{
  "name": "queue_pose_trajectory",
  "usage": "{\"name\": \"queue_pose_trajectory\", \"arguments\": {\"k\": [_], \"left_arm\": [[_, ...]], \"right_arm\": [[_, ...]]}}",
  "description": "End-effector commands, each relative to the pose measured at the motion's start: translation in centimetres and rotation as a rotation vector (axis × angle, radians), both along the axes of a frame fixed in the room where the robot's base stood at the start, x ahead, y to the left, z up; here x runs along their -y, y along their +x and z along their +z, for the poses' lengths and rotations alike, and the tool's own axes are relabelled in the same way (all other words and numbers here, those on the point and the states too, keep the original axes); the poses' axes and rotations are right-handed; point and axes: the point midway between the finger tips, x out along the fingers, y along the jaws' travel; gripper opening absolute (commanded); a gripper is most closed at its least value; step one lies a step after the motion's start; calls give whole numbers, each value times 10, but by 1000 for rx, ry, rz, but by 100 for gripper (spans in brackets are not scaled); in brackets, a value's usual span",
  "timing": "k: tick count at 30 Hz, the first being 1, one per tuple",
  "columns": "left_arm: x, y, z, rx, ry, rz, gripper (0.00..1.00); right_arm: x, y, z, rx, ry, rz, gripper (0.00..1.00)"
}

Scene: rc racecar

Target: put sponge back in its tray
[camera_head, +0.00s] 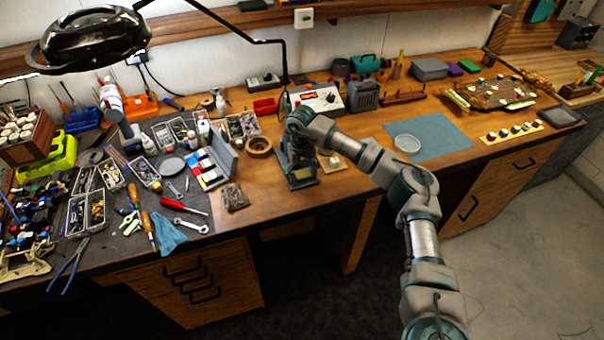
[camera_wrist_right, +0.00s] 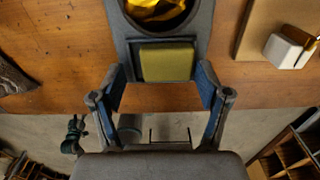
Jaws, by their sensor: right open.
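The sponge (camera_wrist_right: 167,61) is a small olive-yellow block in the right wrist view. It lies at the front part of a dark grey stand (camera_wrist_right: 121,22), over its tray area; I cannot tell if it sits fully down inside. The sponge also shows in the head view (camera_head: 303,175), below my right gripper. My right gripper (camera_wrist_right: 160,98) is open, with a finger to each side of the sponge's near end and nothing held between them. In the head view, the right hand hides part of the stand. My left gripper is out of view.
Yellow brass wool (camera_wrist_right: 155,8) fills the round holder behind the sponge. A white block on a wooden board (camera_wrist_right: 289,48) lies right of the stand. A brown tape roll (camera_head: 259,146) stands left of it. The table's front edge is close by.

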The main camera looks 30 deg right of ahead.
Motion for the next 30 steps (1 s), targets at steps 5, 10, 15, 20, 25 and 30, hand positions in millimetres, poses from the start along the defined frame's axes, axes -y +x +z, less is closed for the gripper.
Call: {"name": "queue_pose_trajectory", "arguments": {"k": [5,10,15,20,25,30], "left_arm": [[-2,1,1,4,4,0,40],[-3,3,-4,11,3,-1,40],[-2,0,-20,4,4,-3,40],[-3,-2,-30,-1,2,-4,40],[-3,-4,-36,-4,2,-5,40],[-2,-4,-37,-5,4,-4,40]], "right_arm": [[2,0,6,3,3,0,76],[2,1,35,5,4,0,76],[2,0,75,5,5,0,76],[0,0,105,6,3,0,76],[0,1,120,3,2,-1,76],[2,0,121,2,4,0,76]]}}
